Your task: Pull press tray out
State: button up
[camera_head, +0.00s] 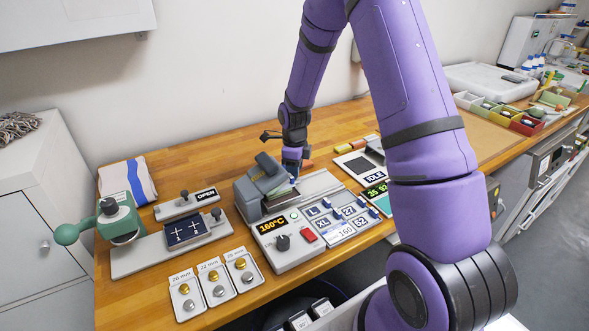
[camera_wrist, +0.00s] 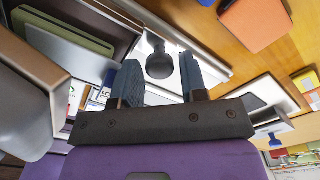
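The grey heat press (camera_head: 262,187) stands on the wooden bench, with a control panel reading 160°C in front of it. My gripper (camera_head: 293,172) is at the press's right side, and my arm reaches over it from behind. In the wrist view my gripper (camera_wrist: 159,72) is open, with its two blue fingers apart. A dark round knob (camera_wrist: 160,62) on a pale plate shows between the fingers; I cannot tell whether they touch it. A green slab (camera_wrist: 65,34) lies at the press, upper left in the wrist view.
A green-handled button press (camera_head: 115,222) and a small clamp plate (camera_head: 186,232) stand left of the heat press. Cards of buttons (camera_head: 215,280) lie at the front edge. A scale (camera_head: 360,165) stands to the right. Colored bins (camera_head: 500,112) are farther right.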

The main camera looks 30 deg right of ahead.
jog(key=shift+f, duration=0.2)
grip_shut()
jog(key=d, duration=1.2)
jog(key=shift+d, duration=0.1)
grip_release()
jog(key=shift+r, duration=0.1)
notch_tip(320, 180, up, 11)
